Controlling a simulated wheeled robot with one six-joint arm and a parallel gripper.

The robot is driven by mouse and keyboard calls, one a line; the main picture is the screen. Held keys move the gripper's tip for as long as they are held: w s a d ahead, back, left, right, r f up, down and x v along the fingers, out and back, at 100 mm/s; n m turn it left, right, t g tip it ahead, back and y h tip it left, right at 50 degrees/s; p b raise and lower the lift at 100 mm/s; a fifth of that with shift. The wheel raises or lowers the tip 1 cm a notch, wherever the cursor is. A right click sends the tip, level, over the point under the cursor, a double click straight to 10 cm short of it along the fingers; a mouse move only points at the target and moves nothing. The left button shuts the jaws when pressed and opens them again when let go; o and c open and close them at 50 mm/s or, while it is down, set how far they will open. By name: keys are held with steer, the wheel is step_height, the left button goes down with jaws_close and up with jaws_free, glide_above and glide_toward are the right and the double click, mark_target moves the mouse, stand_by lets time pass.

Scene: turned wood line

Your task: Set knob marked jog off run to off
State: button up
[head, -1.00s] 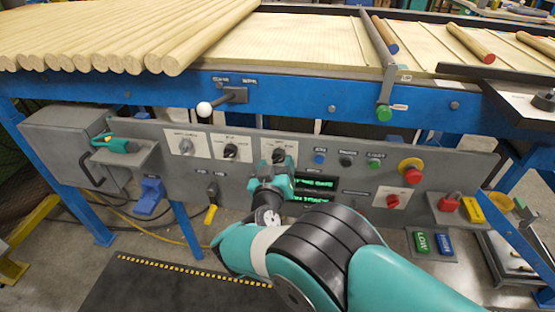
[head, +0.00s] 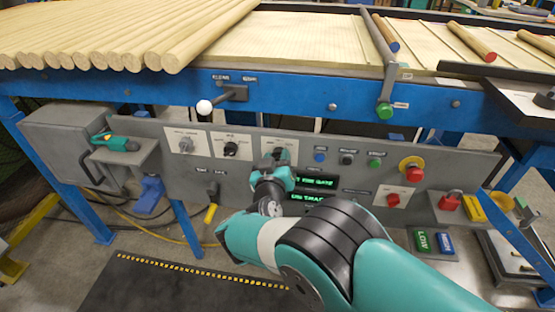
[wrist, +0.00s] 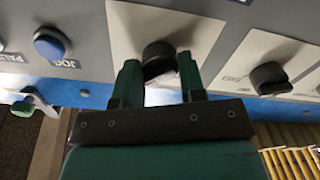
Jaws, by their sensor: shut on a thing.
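A black knob (wrist: 158,60) on a white plate (wrist: 118,30) sits between the two fingers of my gripper (wrist: 159,76) in the wrist view. The fingers are shut on it, one on each side. In the head view the same plate (head: 291,146) is the third knob plate from the left, with my gripper (head: 275,165) in front of its lower part. The plate's lettering is too blurred or covered to read, so I cannot tell the knob's setting.
Two other knobs, one pale (head: 185,145) and one black (head: 230,149), are to the left. Blue (head: 320,157), black (head: 347,160) and green (head: 375,163) buttons and a red emergency button (head: 412,173) are to the right.

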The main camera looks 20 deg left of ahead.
steer(key=n+b, duration=0.3)
steer(key=shift+f+n, duration=0.15)
steer(key=shift+n, duration=0.25)
steer(key=shift+n+b, duration=1.3)
steer(key=shift+n, duration=1)
steer(key=shift+r, duration=0.2)
steer(key=o, duration=0.9)
